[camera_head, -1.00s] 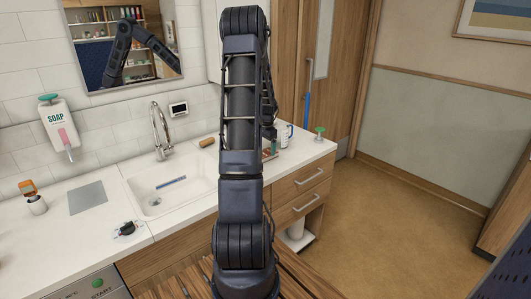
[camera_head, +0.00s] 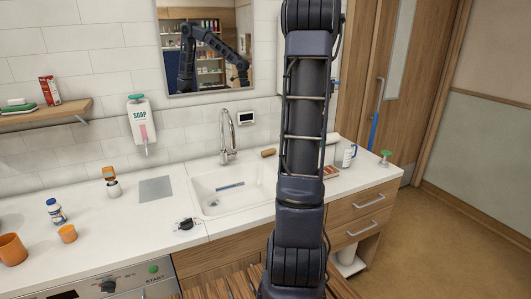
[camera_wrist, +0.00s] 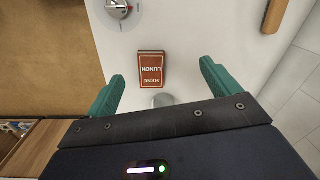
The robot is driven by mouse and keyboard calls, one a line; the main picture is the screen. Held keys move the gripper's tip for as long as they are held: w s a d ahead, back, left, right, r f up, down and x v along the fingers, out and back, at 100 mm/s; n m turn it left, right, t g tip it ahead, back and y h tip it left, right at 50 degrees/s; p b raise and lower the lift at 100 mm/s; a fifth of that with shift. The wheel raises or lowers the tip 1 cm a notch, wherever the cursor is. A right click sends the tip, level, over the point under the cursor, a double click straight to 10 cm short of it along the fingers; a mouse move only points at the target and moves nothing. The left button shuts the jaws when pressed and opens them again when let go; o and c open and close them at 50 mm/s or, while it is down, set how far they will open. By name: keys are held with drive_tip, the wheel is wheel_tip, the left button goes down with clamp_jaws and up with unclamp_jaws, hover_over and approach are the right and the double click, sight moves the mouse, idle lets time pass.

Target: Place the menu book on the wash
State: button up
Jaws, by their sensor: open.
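The red menu book (camera_wrist: 151,68), marked MENU LUNCH, lies flat on the white counter in the wrist view. In the head view the book (camera_head: 330,171) shows just right of my arm, partly hidden by it. My gripper (camera_wrist: 162,70) is open, its two green fingers on either side of the book in the picture with nothing held. I cannot tell its height above the book. The white wash basin (camera_head: 208,208) is sunk in the counter left of my arm, with a blue stick-like thing in it. My gripper is hidden behind the arm in the head view.
A wooden-backed brush (camera_head: 268,152) lies behind the basin, near the tap (camera_head: 227,135). A mug (camera_head: 350,155) and a green-topped item (camera_head: 385,158) stand right of the book. A grey round-topped object (camera_wrist: 163,100) is close to the book. Orange cups (camera_head: 12,249) stand far left.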

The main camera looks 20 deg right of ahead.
drive_tip(key=s+a+r+n+t, duration=0.1)
drive_tip(key=s+a+r+n, duration=0.15)
drive_tip(key=a, duration=0.45)
drive_tip(key=s+a+r+n, duration=0.2)
drive_tip(key=a+r, duration=0.2)
drive_tip(key=a, duration=0.3)
drive_tip(key=s+a+r+n+t, duration=0.1)
drive_tip(key=s+a+r+n, duration=0.15)
drive_tip(key=a, duration=0.45)
drive_tip(key=s+a+r+n+t, duration=0.1)
drive_tip(key=s+a+n, duration=0.7)
drive_tip(key=s+a, duration=0.7)
drive_tip(key=shift+s+a+t, duration=0.15)
drive_tip(key=shift+s+t, duration=0.25)
drive_tip(key=shift+s, duration=0.05)
